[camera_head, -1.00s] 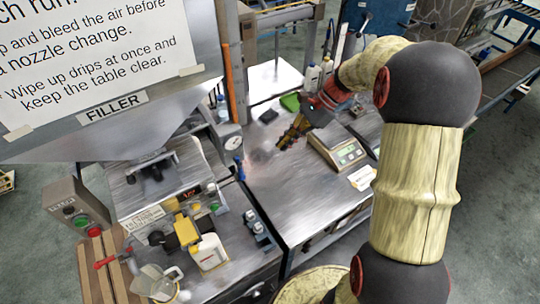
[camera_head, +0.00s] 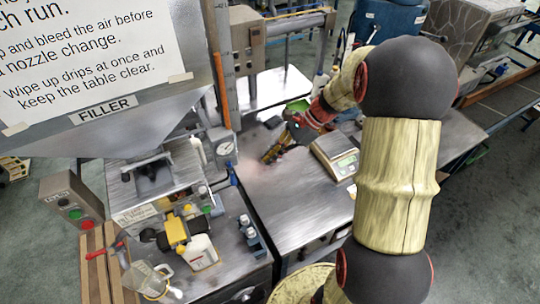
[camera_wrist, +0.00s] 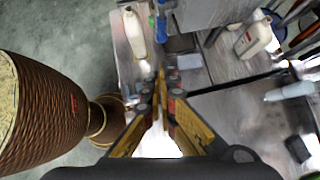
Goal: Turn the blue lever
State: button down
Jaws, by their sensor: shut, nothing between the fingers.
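The blue lever (camera_head: 229,180) sticks out at the right side of the filler, just below the round gauge. A blue part that looks like the lever shows near the top of the wrist view (camera_wrist: 161,27). My gripper (camera_head: 268,159) is to the right of the lever in the head view, above the steel table and apart from it. In the wrist view my gripper (camera_wrist: 160,92) shows its yellow-and-black fingers shut with nothing held between them, pointing toward the blue part.
A digital scale (camera_head: 338,158) stands right of my gripper. A yellow-topped white jug (camera_head: 200,250) and small bottles (camera_head: 248,230) stand at the filler's front.

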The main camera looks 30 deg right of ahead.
aim_at(236, 182)
jog(key=w+a+f+p, duration=0.1)
jog(key=a+f, duration=0.4)
jog(key=a, duration=0.3)
jog(key=shift+w, duration=0.35)
jog(key=shift+a+f, duration=0.1)
jog(key=shift+a+f, duration=0.15)
jog(key=shift+a, duration=0.35)
jog(key=shift+d, duration=0.1)
